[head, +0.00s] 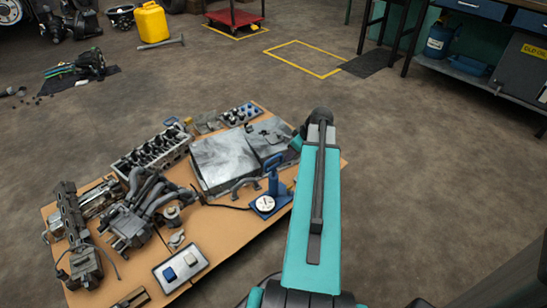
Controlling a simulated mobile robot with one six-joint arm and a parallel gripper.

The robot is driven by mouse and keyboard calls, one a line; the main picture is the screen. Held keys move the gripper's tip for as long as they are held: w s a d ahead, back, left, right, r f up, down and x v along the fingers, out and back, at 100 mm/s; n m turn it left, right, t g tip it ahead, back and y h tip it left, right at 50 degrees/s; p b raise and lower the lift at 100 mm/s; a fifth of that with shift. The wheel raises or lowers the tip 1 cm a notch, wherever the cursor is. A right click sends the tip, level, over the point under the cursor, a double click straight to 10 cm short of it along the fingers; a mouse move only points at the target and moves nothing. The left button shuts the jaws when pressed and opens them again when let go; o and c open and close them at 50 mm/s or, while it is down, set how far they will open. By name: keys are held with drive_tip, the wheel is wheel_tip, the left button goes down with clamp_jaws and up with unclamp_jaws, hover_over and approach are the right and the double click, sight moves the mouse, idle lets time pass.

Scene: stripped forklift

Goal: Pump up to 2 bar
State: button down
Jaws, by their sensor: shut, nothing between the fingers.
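A small blue hand pump (272,182) stands upright on the cardboard sheet, close to the left side of my teal arm. Its blue handle is at the top. A round white gauge (266,203) sits at its foot; its needle and numbers are too small to read. A dark hose (228,206) runs from the pump to the left among the parts. My arm reaches forward to the right of the pump and bends down at a dark joint at its far end. My gripper is hidden behind the arm.
The cardboard sheet (228,252) holds engine parts: a cylinder head (152,152), a manifold (140,210), grey metal plates (224,160) and a tray with a blue and a white block (180,267). A yellow canister (151,23) and a workbench (470,28) stand farther back. Open floor lies between.

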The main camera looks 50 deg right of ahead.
drive_tip(key=p+v, duration=0.1)
drive_tip(key=v, duration=0.5)
drive_tip(key=shift+r, duration=0.3)
drive_tip(key=shift+s, duration=0.1)
idle(1.4)
drive_tip(key=w+a+f+m+g+y, duration=0.1)
drive_tip(key=w+a+f+g, duration=0.1)
drive_tip(key=a+f, duration=1.05)
drive_tip(key=w+a+f+g+y, duration=0.1)
drive_tip(key=w+a+f+g, duration=0.15)
drive_tip(key=a+f, duration=0.95)
drive_tip(key=s+a+f+g+h, duration=0.1)
drive_tip(key=s+a+f, duration=0.3)
drive_tip(key=s+a, duration=0.2)
drive_tip(key=s+a+f+g, duration=0.2)
drive_tip(key=s+a+f, duration=0.3)
drive_tip(key=a, duration=0.5)
drive_tip(key=s+a+f+g+h, duration=0.1)
drive_tip(key=s+a+f, duration=0.3)
drive_tip(key=s+a, duration=0.4)
drive_tip(key=shift+a+g+h, duration=0.15)
drive_tip(key=shift+g+h, duration=0.15)
drive_tip(key=shift+g, duration=0.45)
drive_tip(key=shift+f, duration=0.15)
